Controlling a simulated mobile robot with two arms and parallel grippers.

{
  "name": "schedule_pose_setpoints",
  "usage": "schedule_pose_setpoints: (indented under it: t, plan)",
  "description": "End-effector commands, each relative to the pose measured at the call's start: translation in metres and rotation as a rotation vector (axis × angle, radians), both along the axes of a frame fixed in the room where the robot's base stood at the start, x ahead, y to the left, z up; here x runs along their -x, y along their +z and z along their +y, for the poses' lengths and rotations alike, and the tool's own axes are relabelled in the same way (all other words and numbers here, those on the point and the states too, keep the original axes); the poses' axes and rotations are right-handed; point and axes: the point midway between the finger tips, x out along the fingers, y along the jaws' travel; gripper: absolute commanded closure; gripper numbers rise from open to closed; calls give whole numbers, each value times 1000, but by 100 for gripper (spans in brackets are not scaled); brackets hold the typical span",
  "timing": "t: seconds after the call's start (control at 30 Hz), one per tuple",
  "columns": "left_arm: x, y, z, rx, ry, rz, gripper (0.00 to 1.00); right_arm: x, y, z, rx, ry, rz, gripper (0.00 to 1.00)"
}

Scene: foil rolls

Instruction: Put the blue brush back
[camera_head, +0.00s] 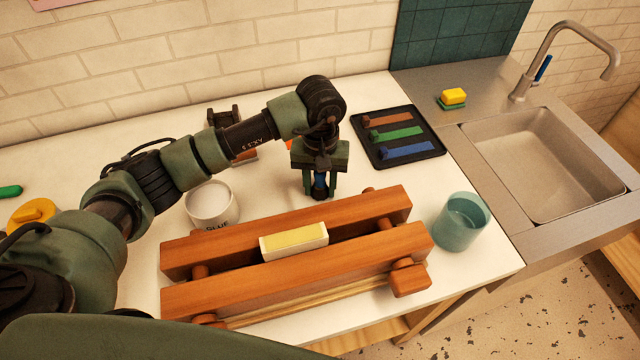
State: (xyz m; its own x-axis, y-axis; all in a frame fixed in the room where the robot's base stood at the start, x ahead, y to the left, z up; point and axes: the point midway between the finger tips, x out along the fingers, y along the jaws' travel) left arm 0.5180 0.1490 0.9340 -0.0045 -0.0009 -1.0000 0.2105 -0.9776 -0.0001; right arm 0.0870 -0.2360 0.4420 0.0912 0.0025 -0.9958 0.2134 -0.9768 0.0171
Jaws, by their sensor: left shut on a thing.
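My left gripper (319,190) points down over the white worktop, just behind the wooden clamp. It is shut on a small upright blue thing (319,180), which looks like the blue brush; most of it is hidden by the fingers. A black tray (433,135) lies at the back right of the worktop. It shows a brown, a green and a blue (408,152) brush-shaped strip in rows, the blue one nearest the front. I cannot tell whether these strips are brushes or coloured marks. My right gripper is not in view.
The wooden clamp (350,218) holds a cream block with a yellow top (293,240). A white glue pot (211,208) stands left of the gripper. A teal cup (461,222) stands at the right, near the sink (540,165). Worktop between gripper and tray is clear.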

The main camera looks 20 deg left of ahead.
Motion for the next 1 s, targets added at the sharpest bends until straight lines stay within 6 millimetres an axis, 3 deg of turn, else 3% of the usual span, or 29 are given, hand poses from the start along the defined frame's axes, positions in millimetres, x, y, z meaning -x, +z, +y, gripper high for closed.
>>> schedule_pose_setpoints:
  t: [0.17,0.2,0.27,0.5,0.6,1.0]
  plan:
    - [0,0,0,0,0,0,100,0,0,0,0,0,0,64]
    - [0,0,0,0,0,0,52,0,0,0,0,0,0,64]
    - [0,0,0,0,0,0,37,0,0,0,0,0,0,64]
    - [0,0,0,0,0,0,37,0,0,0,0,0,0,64]
    - [0,0,0,0,0,0,16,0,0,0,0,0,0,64]
    - [0,0,0,0,0,0,16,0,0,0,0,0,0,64]
